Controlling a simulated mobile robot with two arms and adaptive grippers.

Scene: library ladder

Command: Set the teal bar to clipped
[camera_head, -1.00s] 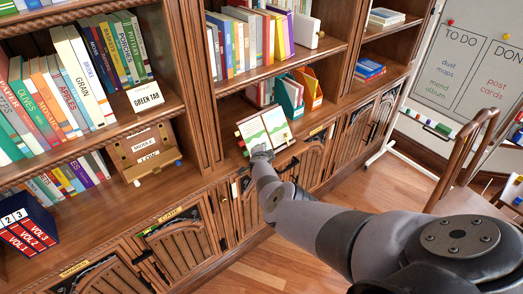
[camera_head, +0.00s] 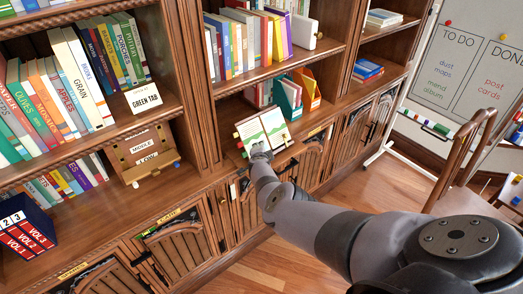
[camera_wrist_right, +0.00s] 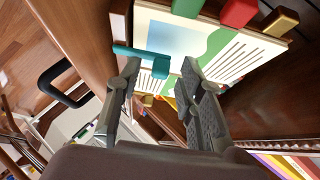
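The teal bar (camera_wrist_right: 140,58) shows in the right wrist view. It sticks out sideways at the edge of an open picture book or card with printed lines (camera_wrist_right: 158,35). In the head view this book (camera_head: 263,130) leans upright on the middle ledge, and the teal bar cannot be made out there. My right gripper (camera_wrist_right: 160,74) is open, with its fingers apart in front of the book's edge. The left finger in that view is close to the bar; I cannot tell whether it touches. In the head view the right gripper (camera_head: 260,153) is at the book's lower edge. My left gripper is not in view.
Red and tan tabs (camera_wrist_right: 238,12) stick out from the book's other edge. A wooden box labelled MIDDLE and LOW (camera_head: 146,155) and a volume set (camera_head: 24,226) stand to the left. Teal and orange file holders (camera_head: 306,92) are behind. Cabinet doors (camera_head: 182,240) lie below.

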